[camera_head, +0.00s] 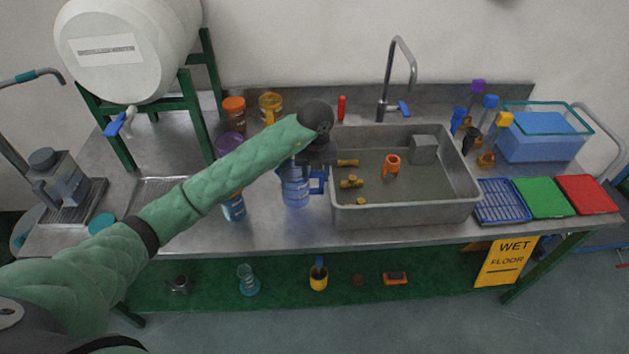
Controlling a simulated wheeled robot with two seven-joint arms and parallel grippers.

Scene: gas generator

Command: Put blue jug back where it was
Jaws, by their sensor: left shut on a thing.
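The blue jug (295,193) is a clear blue vessel with a handle on its right side. It is upright at the left side of the sink, over the front part of the steel counter. I cannot tell whether its base touches the counter. My left gripper (312,160) is above it, shut on the jug near its top. The gripper and wrist hide the jug's upper part. My right gripper is not in view.
The steel sink (405,210) with an orange cup (392,165) is right of the jug. A blue-bottomed cup (233,208) stands close on the left, and orange and yellow containers (271,106) stand behind. Blue, green and red mats (543,198) lie at the right.

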